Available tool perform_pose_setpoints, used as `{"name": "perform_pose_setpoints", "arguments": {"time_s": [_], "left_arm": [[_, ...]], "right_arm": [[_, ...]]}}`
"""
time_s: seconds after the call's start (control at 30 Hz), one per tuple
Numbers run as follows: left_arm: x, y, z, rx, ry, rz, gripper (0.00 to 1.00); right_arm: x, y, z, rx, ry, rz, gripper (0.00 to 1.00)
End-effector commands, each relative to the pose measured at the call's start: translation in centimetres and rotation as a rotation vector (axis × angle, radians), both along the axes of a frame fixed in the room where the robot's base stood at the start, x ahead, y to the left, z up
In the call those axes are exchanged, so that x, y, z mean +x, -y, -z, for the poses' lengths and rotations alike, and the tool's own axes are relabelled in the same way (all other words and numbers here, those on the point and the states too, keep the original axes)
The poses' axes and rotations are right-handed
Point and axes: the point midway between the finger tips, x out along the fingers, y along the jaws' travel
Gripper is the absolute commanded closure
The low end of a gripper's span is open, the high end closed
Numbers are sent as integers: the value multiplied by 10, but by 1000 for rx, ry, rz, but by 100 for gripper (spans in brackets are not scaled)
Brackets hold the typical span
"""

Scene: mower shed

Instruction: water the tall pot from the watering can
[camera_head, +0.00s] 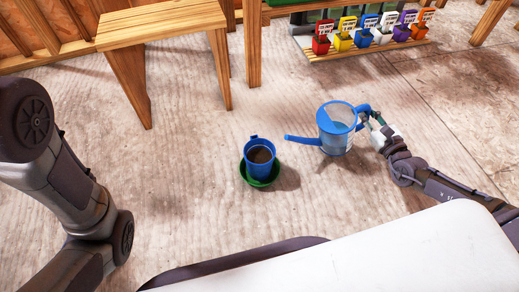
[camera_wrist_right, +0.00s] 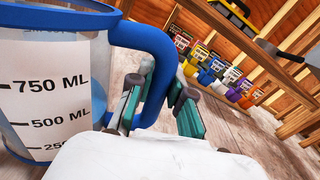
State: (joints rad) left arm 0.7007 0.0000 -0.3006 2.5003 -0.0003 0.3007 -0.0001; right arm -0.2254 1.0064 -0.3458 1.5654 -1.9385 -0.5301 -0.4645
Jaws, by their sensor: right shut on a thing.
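The blue watering can (camera_head: 336,134) has a clear body with water in it, and its blue spout points left toward the tall pot. My right gripper (camera_head: 374,122) is shut on its blue handle at the right side. In the right wrist view the can's body (camera_wrist_right: 50,85) shows volume marks, and the handle (camera_wrist_right: 152,60) passes between the fingers (camera_wrist_right: 155,105). The blue tall pot (camera_head: 259,165) holds dark soil and stands on a green saucer (camera_head: 262,181). The spout tip is just right of and above the pot's rim in the picture. My left gripper is not visible.
A wooden bench (camera_head: 160,22) stands at the back left. A low wooden shelf (camera_head: 368,50) at the back right holds several small coloured pots with labels. The wooden floor (camera_head: 190,200) around the pot is clear.

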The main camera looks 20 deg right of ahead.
Motion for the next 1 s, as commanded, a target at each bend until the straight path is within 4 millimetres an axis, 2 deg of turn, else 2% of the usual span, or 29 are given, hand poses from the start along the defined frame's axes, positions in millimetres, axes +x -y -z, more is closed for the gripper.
{"name": "perform_pose_setpoints", "arguments": {"time_s": [0.33, 1.0], "left_arm": [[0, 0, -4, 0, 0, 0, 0], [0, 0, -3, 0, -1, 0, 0]], "right_arm": [[-1, -23, -45, -158, 15, 1, 100], [-1, -28, -53, -202, 15, 1, 100]]}}
